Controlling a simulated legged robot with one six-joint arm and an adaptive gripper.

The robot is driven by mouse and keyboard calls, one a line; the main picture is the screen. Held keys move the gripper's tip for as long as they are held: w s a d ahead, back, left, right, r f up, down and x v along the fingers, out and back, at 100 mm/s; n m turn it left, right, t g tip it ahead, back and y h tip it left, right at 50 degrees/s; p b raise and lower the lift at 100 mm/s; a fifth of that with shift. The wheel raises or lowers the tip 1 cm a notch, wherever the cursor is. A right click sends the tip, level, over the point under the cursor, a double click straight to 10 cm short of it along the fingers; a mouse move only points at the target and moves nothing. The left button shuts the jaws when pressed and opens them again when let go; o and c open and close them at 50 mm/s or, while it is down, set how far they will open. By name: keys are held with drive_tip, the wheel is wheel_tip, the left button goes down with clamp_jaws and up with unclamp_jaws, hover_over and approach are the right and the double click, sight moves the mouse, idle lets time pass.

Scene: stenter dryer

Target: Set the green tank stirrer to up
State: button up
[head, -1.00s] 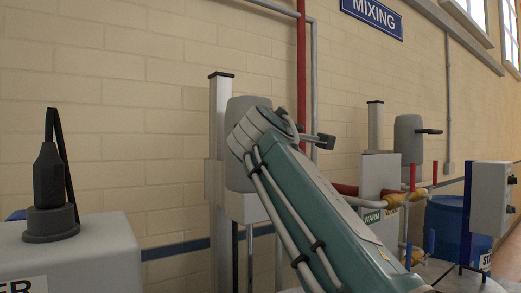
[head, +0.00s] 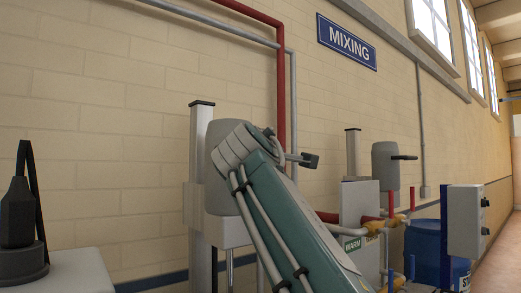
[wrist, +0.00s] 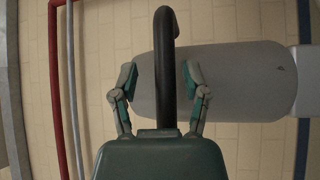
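A grey stirrer motor head (head: 217,190) sits on an upright column (head: 200,140) in the head view, partly hidden behind my arm. The tank below it is hidden, and no green tank can be made out. In the wrist view the grey motor body (wrist: 235,85) lies beyond a dark curved handle (wrist: 166,70). My gripper (wrist: 160,78) is open, with one finger on each side of the handle and a gap showing on both sides. A dark handle end (head: 310,160) sticks out right of my arm in the head view. My fingers are hidden there.
A second stirrer motor (head: 385,168) with a black handle stands to the right. Pipes, a WARM label (head: 352,245), a blue drum (head: 424,240) and a grey control box (head: 466,222) are near it. A pale box-shaped unit (head: 75,272) is at lower left.

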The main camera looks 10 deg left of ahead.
drive_tip(key=shift+a, duration=0.2)
drive_tip(key=shift+s+f, duration=0.1)
drive_tip(key=shift+s, duration=0.1)
drive_tip(key=shift+s+a, duration=0.1)
drive_tip(key=shift+s, duration=0.25)
drive_tip(key=s+d+f, duration=0.1)
drive_tip(key=s, duration=0.9)
drive_tip(key=shift+s+d+f, duration=0.25)
drive_tip(key=shift+s+f, duration=0.1)
drive_tip(key=shift+s, duration=0.05)
drive_tip(key=s+d+f+m+g+h, duration=0.15)
drive_tip(key=d+f+m+g, duration=0.25)
drive_tip(key=d+f, duration=0.7)
drive_tip(key=d+f+m+g+h, duration=0.2)
drive_tip(key=d+f+m+g, duration=0.2)
drive_tip(key=d+f, duration=0.7)
drive_tip(key=s+d+f+m+g, duration=0.1)
drive_tip(key=s+f+m+g, duration=0.1)
drive_tip(key=s+f, duration=0.3)
drive_tip(key=s+d+f+m+g+y, duration=0.1)
drive_tip(key=s+f+m, duration=0.3)
drive_tip(key=f, duration=0.8)
drive_tip(key=s+d+f+m+g, duration=0.2)
drive_tip(key=s+f, duration=0.4)
drive_tip(key=f, duration=0.3)
drive_tip(key=shift+s+d+m+g, duration=0.2)
drive_tip(key=shift+d+m+g, duration=0.2)
drive_tip(key=shift+d+m, duration=0.4)
